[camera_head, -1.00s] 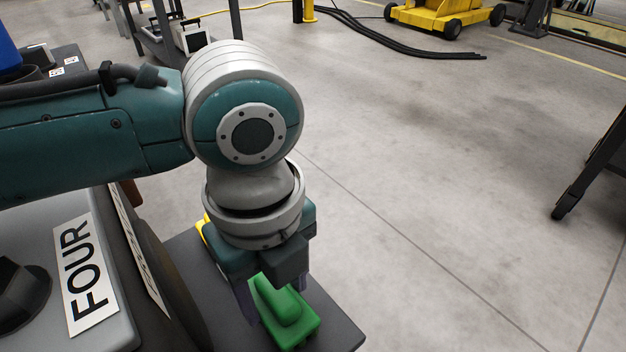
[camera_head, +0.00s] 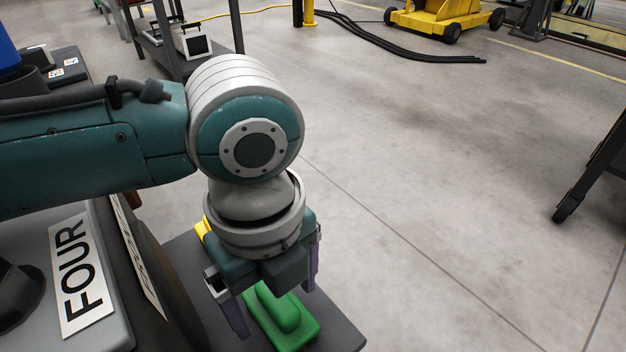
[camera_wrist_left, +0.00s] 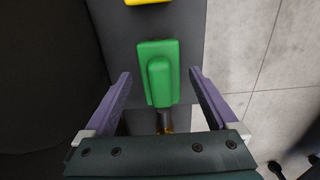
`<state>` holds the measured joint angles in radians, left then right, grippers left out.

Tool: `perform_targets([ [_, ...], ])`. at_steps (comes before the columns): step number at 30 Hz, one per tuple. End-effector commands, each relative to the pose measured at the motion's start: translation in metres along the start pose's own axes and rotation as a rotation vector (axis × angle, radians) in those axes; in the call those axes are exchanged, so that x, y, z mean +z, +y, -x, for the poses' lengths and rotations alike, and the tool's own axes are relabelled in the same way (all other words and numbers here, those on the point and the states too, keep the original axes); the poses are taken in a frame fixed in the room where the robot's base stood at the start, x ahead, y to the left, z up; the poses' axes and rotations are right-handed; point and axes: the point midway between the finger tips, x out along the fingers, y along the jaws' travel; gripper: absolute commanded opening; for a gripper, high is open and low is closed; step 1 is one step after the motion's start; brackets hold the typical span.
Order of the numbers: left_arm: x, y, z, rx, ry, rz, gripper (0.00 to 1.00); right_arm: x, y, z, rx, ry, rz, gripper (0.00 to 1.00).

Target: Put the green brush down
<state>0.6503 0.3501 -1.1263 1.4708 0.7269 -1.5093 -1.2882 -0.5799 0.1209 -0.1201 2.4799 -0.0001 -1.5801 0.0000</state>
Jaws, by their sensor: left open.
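The green brush (camera_head: 283,318) lies on a dark grey shelf surface (camera_head: 340,333) at the bottom of the head view. It also shows in the left wrist view (camera_wrist_left: 158,72), lying between the fingers. My left gripper (camera_head: 275,307) is open, pointing down over the brush, with one purple finger on each side. In the wrist view there is a gap between the brush and each finger. Part of the brush is hidden behind the gripper in the head view. My right gripper is not in view.
A yellow object (camera_head: 202,228) lies on the same surface, beyond the brush, and shows at the top of the wrist view (camera_wrist_left: 146,2). A grey case with a "FOUR" label (camera_head: 78,275) stands to the left. Open concrete floor lies to the right.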

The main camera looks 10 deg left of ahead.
Motion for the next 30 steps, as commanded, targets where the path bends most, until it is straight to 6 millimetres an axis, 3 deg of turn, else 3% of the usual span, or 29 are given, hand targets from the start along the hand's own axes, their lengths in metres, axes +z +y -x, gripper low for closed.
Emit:
perform_targets([
  [15,0.000,-0.001,0.104,-0.002,0.000,0.000,0.92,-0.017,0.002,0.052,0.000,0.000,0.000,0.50],
  [21,0.000,-0.001,0.121,-0.001,0.000,0.001,0.92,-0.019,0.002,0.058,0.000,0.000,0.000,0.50],
  [30,0.000,0.000,0.121,-0.001,0.000,0.001,0.92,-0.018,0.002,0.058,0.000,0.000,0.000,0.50],
])
